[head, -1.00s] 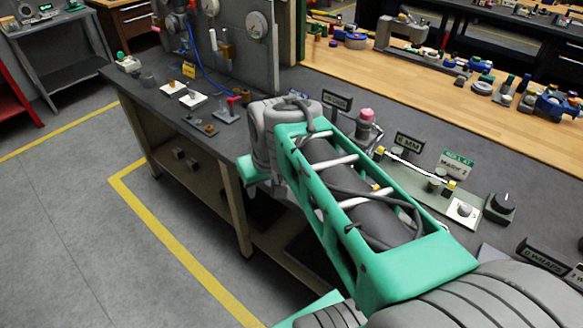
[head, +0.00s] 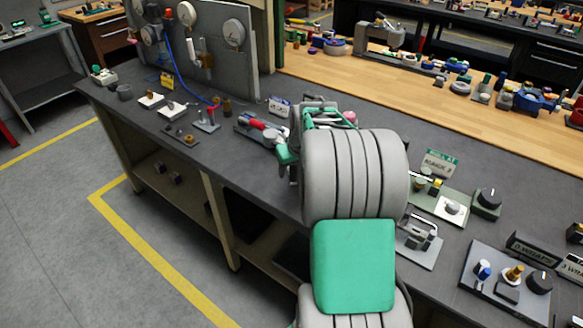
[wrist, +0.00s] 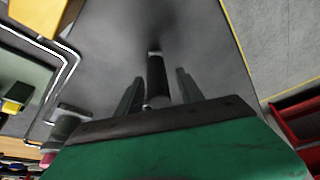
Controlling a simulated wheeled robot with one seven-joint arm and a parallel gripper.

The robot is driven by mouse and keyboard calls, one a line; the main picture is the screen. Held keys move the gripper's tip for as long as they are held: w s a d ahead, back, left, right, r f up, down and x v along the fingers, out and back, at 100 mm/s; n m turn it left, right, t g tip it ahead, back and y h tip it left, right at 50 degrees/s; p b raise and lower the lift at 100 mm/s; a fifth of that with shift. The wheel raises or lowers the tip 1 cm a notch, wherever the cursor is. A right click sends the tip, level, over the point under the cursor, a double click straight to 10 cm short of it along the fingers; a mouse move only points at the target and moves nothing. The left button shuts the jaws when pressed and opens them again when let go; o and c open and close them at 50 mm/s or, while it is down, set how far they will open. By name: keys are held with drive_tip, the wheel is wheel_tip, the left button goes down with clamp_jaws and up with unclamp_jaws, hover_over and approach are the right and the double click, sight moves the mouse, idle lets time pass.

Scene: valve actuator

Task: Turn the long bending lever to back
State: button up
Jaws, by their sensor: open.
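In the wrist view a dark cylindrical grip (wrist: 156,82) with pale metal ends stands between the two fingers of my gripper (wrist: 160,77). It looks like the handle of the long bending lever. The fingers are apart, with a gap visible on each side of the grip; whether either touches it I cannot tell. In the head view my arm covers this part of the bench, and the lever and fingertips are hidden. A pink knob (head: 350,116) shows just behind my arm.
A red-handled tool (head: 262,127) lies on the bench left of my arm. A bent metal tube (wrist: 66,62) shows at left in the wrist view. A green-signed fixture (head: 440,205) and a knob panel (head: 507,280) are to the right. A grey gauge panel (head: 215,55) stands behind left.

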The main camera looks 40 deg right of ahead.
drive_tip(key=shift+c, duration=0.5)
clamp_jaws()
idle(0.8)
